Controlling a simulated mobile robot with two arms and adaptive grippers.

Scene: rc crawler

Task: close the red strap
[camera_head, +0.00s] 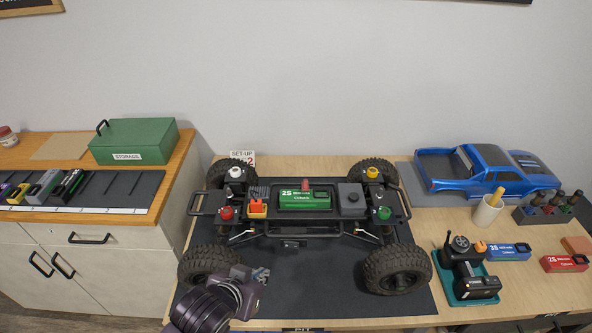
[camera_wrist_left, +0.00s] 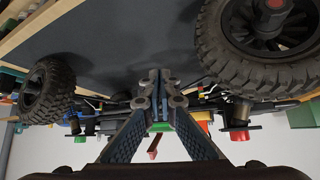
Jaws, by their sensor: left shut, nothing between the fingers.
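The red strap (camera_head: 305,184) shows as a small red piece standing up at the back edge of the green battery pack (camera_head: 304,200), in the middle of the crawler chassis (camera_head: 330,228). In the left wrist view a thin red bar, likely the strap (camera_wrist_left: 154,147), shows beyond the fingers near a bit of green. My left gripper (camera_head: 262,275) is shut and empty, in front of the chassis by the front left wheel, apart from the strap. Its closed fingertips (camera_wrist_left: 160,85) partly hide the chassis in the wrist view. My right gripper is not in view.
Large tyres (camera_head: 397,269) stand at the chassis corners. Coloured caps and an orange-red part (camera_head: 257,205) flank the battery. A blue body shell (camera_head: 487,170), a cup (camera_head: 486,213), a controller in a teal tray (camera_head: 468,275) and spare packs (camera_head: 509,251) lie right. A green storage box (camera_head: 135,141) stands left.

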